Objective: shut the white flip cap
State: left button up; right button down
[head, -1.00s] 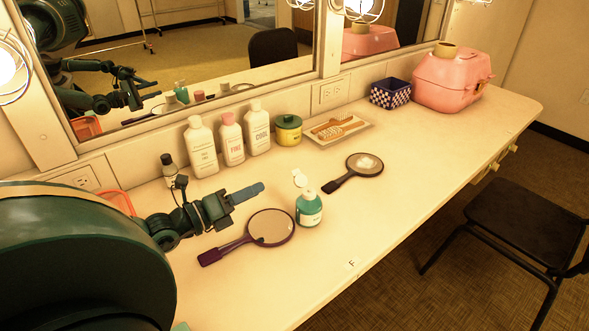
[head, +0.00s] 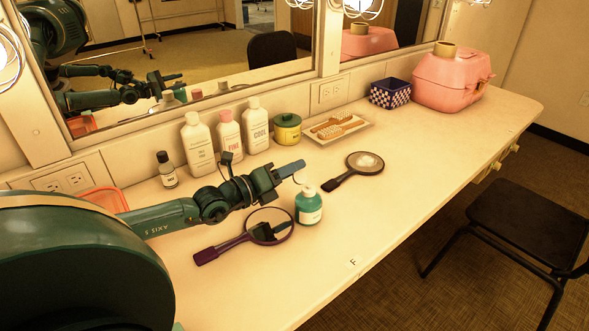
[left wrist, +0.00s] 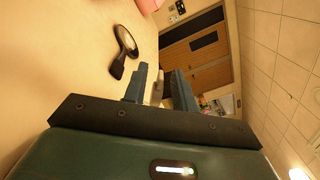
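A teal bottle (head: 309,208) with a white top stands upright on the counter. Its white flip cap (head: 299,177) is raised up behind the bottle's top, standing open, and partly covered by my fingers. My left gripper (head: 291,168) is just behind and above the bottle, with its fingers pointing right at the cap's height. In the left wrist view the two fingers (left wrist: 160,88) are apart, and a pale thing shows in the gap; I cannot tell whether they touch the cap. My right gripper is not in view.
A purple hand mirror (head: 268,227) lies below my left arm, close beside the bottle. A dark hand mirror (head: 365,164) lies to the right. White bottles (head: 198,146), a yellow jar (head: 287,129) and a brush tray (head: 338,128) line the back. The front right counter is clear.

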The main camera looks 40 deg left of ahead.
pick_arm(q)
jog(key=shift+w+d, duration=0.2)
jog(key=shift+w, duration=0.4)
grip_shut()
